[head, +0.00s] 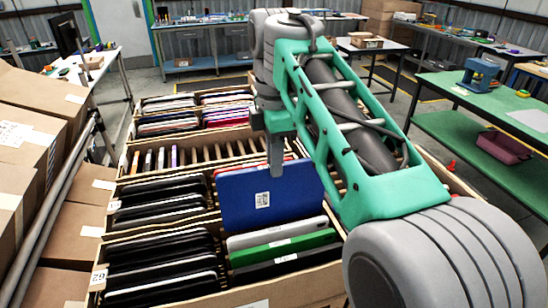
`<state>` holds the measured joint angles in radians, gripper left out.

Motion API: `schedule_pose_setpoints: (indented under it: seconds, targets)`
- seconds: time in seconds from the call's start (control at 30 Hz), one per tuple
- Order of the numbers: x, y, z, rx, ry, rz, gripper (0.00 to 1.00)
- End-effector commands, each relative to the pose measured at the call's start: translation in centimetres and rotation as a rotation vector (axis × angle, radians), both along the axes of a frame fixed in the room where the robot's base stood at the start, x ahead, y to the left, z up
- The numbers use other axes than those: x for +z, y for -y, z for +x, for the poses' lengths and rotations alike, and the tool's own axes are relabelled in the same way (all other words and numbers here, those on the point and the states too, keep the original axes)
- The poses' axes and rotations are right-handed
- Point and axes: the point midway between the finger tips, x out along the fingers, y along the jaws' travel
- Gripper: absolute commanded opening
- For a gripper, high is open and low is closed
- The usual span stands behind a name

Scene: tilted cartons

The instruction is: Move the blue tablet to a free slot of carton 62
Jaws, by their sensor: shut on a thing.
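The blue tablet (240,203) stands nearly upright, its broad face with a white label toward the camera. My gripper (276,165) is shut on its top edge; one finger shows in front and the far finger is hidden. The front carton (98,278) bears a label that seems to read 62, turned on its side. Its left part holds several dark tablets, and its right part holds a grey, a green and a dark one. The blue tablet's lower edge is just behind the grey tablet; I cannot tell whether it is inside a slot.
More tilted cartons stand behind, one with empty slots between wooden dividers (215,152). Stacked cardboard boxes (48,125) and a rail (50,225) line the left side. A green bench (480,105) stands at the right. My arm hides the right part of the cartons.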

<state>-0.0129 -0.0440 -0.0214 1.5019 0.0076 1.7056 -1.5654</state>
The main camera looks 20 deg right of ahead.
Motion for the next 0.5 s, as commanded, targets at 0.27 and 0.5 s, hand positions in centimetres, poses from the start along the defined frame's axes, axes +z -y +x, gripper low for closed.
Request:
schedule_pose_setpoints:
  seconds: [0.27,0.5]
  targets:
    - [-2.5,0.0,0.0,0.0,0.002,0.0,0.0]
    - [-4.3,0.0,0.0,0.0,0.001,0.0,0.0]
